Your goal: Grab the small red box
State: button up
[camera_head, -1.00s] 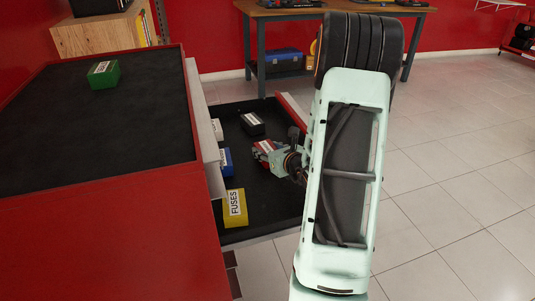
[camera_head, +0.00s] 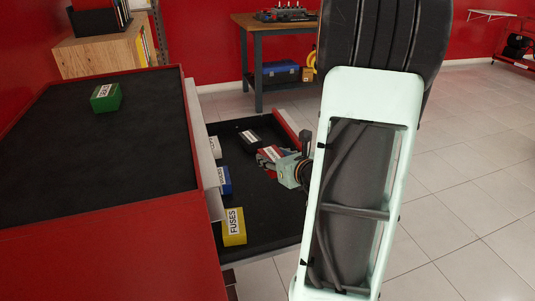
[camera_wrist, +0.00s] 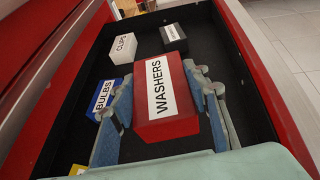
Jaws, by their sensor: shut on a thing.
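The small red box (camera_wrist: 169,98), labelled WASHERS, is between the fingers of my gripper (camera_wrist: 160,105) in the wrist view. The fingers are shut on its two sides. In the head view the red box (camera_head: 270,154) shows in part, at the tip of my gripper (camera_head: 273,160), over the open drawer (camera_head: 262,220). The rest of it is hidden by the fingers. I cannot tell for sure whether its underside is clear of the drawer floor.
The drawer also holds a yellow FUSES box (camera_head: 233,226), a blue BULBS box (camera_wrist: 103,98), a white CLIPS box (camera_wrist: 123,48) and a dark box (camera_wrist: 174,38). A green box (camera_head: 106,98) sits on the cabinet top (camera_head: 60,140). Drawer walls surround my gripper.

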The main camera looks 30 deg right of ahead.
aim_at(272, 158)
jog(key=v, duration=0.2)
jog(key=p+v, duration=0.1)
jog(key=v, duration=0.2)
jog(key=shift+w+a+r, duration=0.15)
jog(key=shift+a+r, duration=0.1)
jog(key=shift+r, duration=0.05)
jog(key=shift+f+b, duration=0.4)
jog(key=shift+b, duration=0.85)
jog(key=b, duration=0.2)
jog(key=s+b, duration=0.1)
jog(key=shift+a+r+b, duration=0.25)
jog(key=shift+b, duration=0.15)
jog(key=shift+s+r+b, duration=0.25)
jog(key=shift+s+b, duration=0.1)
jog(key=shift+b, duration=0.45)
jog(key=shift+s, duration=0.1)
